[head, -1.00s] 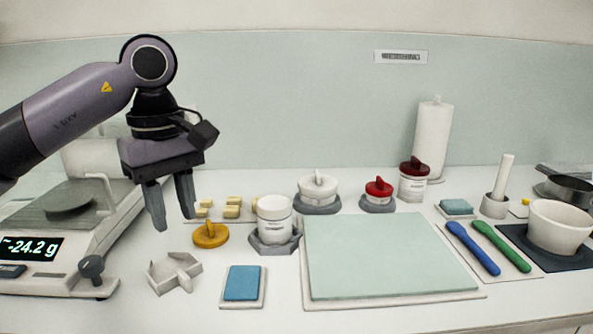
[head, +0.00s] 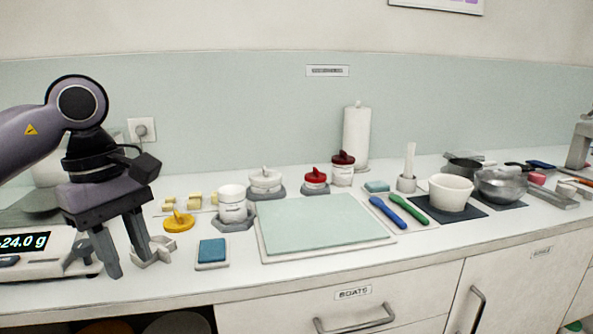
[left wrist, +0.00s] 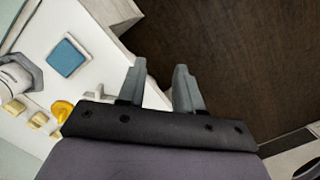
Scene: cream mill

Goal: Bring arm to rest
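My left gripper (head: 126,250) is in the head view at the left, above the counter's front edge in front of the scale. Its two fingers are apart with nothing between them. The left wrist view shows the same open fingers (left wrist: 160,85), pointing toward the dark floor (left wrist: 220,40) past the counter edge. In the head view the fingers partly cover a white cross-shaped holder (head: 155,250). My right gripper is in neither view.
A scale (head: 40,270) reading -24.0 g stands at the left. A yellow lid (head: 179,222), a blue pad (head: 212,251), an open white jar (head: 232,205) and a pale green mat (head: 320,225) are nearby.

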